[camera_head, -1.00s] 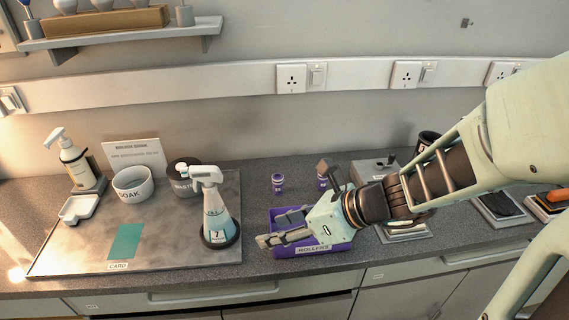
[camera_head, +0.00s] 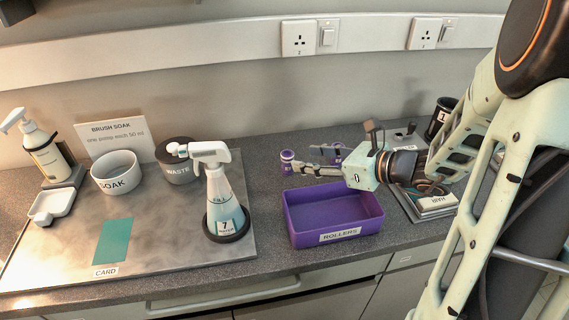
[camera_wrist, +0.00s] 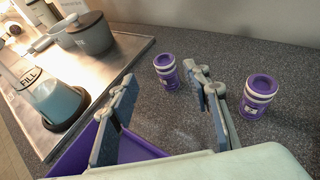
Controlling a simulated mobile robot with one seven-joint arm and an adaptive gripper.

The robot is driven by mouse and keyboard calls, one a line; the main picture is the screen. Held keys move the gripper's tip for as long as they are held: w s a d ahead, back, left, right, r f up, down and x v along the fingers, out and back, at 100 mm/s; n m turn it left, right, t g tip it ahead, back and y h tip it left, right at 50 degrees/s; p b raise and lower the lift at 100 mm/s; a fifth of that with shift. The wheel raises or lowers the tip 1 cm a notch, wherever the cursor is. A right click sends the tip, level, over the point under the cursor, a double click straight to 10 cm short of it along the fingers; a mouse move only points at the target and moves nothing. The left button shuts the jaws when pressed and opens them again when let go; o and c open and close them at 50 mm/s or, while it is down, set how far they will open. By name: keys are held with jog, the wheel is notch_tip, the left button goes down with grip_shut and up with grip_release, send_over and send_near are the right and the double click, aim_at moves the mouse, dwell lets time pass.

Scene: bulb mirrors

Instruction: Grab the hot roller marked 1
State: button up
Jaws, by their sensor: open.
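Two small purple rollers with white bands stand upright on the dark counter. In the head view the left roller (camera_head: 287,162) shows beside my fingertips, and the other roller (camera_head: 336,152) is partly hidden behind my gripper (camera_head: 306,158). In the wrist view the left roller (camera_wrist: 165,71) shows between my fingers, beyond their tips. The right roller (camera_wrist: 258,96) stands outside my right finger. Each has a small pale mark, too small to read. My gripper is open and empty, behind and above the purple ROLLERS tray (camera_head: 338,236), which is empty.
A spray bottle marked 7 (camera_head: 222,195) stands on the grey board (camera_head: 165,235) to the left, with a SOAK bowl (camera_head: 116,173) and a WASTE pot (camera_head: 178,162). A dark cup marked 1 (camera_head: 441,119) stands at the right. The wall is close behind.

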aim_at(291, 155)
jog(key=x, duration=0.4)
jog(key=b+x, duration=0.1)
jog(key=x, duration=0.3)
jog(key=shift+w+d+f, duration=0.1)
jog(key=shift+w+f, duration=0.05)
jog(key=shift+w, duration=0.2)
grip_shut()
